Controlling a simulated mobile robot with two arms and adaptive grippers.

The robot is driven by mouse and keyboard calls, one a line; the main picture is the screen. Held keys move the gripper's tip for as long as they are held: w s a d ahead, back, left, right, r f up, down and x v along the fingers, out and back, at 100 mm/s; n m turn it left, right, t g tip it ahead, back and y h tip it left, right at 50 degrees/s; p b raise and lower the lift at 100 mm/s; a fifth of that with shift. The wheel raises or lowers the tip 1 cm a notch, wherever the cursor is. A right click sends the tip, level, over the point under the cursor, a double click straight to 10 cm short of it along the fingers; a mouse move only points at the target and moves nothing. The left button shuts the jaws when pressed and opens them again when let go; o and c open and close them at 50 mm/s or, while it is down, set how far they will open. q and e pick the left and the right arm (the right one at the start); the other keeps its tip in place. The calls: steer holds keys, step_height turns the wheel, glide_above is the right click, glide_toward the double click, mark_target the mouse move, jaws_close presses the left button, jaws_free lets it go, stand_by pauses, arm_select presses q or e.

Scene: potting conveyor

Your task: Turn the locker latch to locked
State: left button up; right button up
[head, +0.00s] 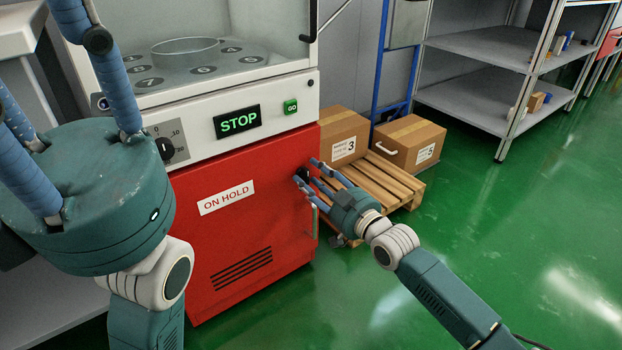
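The red locker (250,235) has a white "ON HOLD" label on its front and a vent at the bottom. A small dark latch (303,173) sits near the locker's upper right edge, partly hidden by my fingers. My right gripper (305,174) is at the latch, with its fingers on either side of it; whether they press on it cannot be told. The latch's turn position cannot be read. My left gripper (88,115) is large in the left foreground, its fingers pointing up and spread apart, with nothing seen between them.
Above the locker is a white machine with a "STOP" display (237,122), a green "GO" button (291,107) and a dial (165,147). Cartons (410,140) stand on a wooden pallet (400,182) behind my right gripper. Grey shelves (480,100) stand at the back right. The green floor at right is clear.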

steer(key=shift+a, duration=0.15)
stand_by(0.3)
steer(key=v, duration=1.2)
